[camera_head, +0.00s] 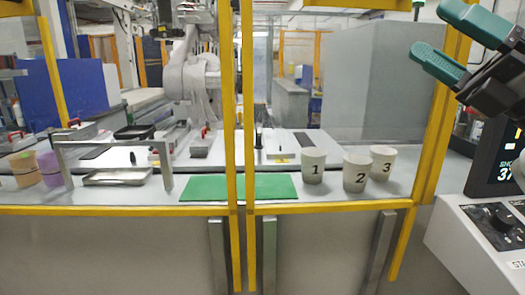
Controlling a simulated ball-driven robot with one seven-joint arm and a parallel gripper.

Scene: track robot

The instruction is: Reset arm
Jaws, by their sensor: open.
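My gripper (450,42) is at the upper right of the head view, with two green-padded fingers pointing left. The fingers are spread apart and nothing is between them. It hangs in the air in front of the yellow frame, above the control box (470,232). The rest of my arm is mostly out of the picture at the right edge.
A yellow-framed table (330,196) stands ahead. On it are cup 1 (313,166), cup 2 (356,174), cup 3 (382,163), a green mat (238,188) and a metal tray (117,176). A display (499,160) stands below my gripper. Yellow posts (238,100) rise mid-view.

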